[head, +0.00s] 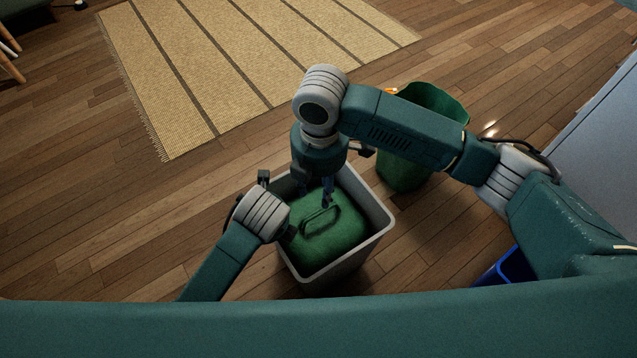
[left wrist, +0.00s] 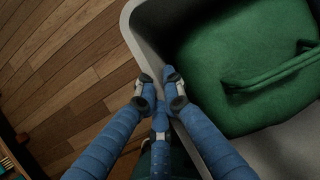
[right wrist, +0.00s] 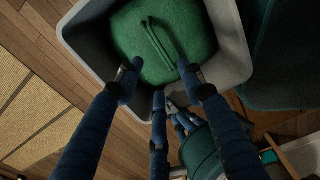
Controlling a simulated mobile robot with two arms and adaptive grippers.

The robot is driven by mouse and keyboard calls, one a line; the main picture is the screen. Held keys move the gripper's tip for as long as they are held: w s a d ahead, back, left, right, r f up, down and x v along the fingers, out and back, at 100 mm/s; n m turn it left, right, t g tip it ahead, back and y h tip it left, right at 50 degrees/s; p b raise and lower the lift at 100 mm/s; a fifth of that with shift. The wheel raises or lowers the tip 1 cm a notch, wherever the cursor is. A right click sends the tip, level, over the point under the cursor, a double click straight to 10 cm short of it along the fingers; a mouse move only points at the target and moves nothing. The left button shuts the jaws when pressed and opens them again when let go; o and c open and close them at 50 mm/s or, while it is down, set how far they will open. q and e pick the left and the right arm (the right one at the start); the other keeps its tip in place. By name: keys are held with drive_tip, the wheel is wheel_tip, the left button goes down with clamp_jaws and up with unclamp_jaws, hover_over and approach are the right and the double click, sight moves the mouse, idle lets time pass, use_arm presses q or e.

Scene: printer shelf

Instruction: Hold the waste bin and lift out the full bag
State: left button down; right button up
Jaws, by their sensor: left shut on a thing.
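The waste bin (head: 380,225) is grey, square and open-topped, upright on the wooden floor. The full bag (head: 345,235) is green and plump inside it, with a loop handle (head: 321,219) lying across its top. My left gripper (left wrist: 158,86) is shut on the bin's rim, with a finger on either side of the wall; its fingertips are mostly hidden in the head view. My right gripper (head: 327,196) points down over the bag, close to the handle. In the right wrist view its fingers (right wrist: 160,74) are apart, with nothing between the tips, and the handle lies just beyond.
A green open container (head: 400,175) stands behind the bin to the right, partly behind my right arm. A striped mat (head: 240,60) lies at the back; floor left of the bin is clear.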

sight(319, 211)
use_arm(q)
drive_tip(key=shift+r, duration=0.1)
drive_tip(key=shift+w, duration=0.1)
use_arm(e)
drive_tip(key=shift+n, duration=0.3)
wheel_tip(319, 211, down, 12)
drive_tip(key=shift+w+d+r, duration=0.1)
drive_tip(key=shift+w+r, duration=0.05)
drive_tip(key=shift+r, duration=0.05)
clamp_jaws()
drive_tip(key=c, duration=0.6)
unclamp_jaws()
clamp_jaws()
